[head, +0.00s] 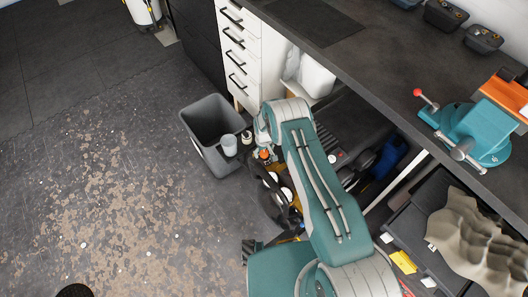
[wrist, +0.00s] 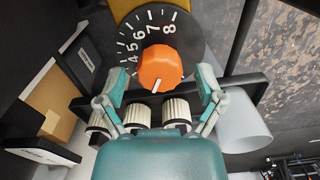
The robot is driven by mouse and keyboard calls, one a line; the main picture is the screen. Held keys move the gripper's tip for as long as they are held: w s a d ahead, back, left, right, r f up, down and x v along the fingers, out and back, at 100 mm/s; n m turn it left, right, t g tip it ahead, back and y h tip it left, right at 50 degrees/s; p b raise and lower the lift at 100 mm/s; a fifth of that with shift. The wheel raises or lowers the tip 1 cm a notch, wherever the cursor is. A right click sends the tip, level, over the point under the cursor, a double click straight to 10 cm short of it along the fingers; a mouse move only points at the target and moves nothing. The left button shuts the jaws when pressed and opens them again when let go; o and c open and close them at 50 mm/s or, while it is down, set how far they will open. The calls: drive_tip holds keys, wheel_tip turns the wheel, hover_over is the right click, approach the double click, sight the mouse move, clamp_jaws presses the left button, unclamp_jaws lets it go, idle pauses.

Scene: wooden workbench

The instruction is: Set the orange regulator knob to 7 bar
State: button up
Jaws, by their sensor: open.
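The orange regulator knob (wrist: 160,65) sits on a round black dial (wrist: 192,40) in the wrist view. White numbers 4 to 8 show on the dial, running from the left up to the top. A white mark on the knob points toward the bottom of the picture, away from the 7 and past the 4. The dial's lower part is hidden. My gripper (wrist: 162,88) is open, one teal finger on each side of the knob, with visible gaps and no clear contact. In the head view the small orange knob (head: 264,154) shows just below my gripper (head: 262,143).
White ribbed cylinders (wrist: 176,113) and a black bar lie close around the knob. A grey bin (head: 205,120) stands left of my gripper in the head view. The workbench (head: 385,60) with a teal vise (head: 475,130) is at the right. The floor at left is open.

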drive_tip(key=c, duration=1.1)
drive_tip(key=shift+c, duration=0.2)
drive_tip(key=shift+s+f+m, duration=0.1)
drive_tip(key=shift+m, duration=2.8)
drive_tip(key=o, duration=1.1)
drive_tip(key=shift+o, duration=0.2)
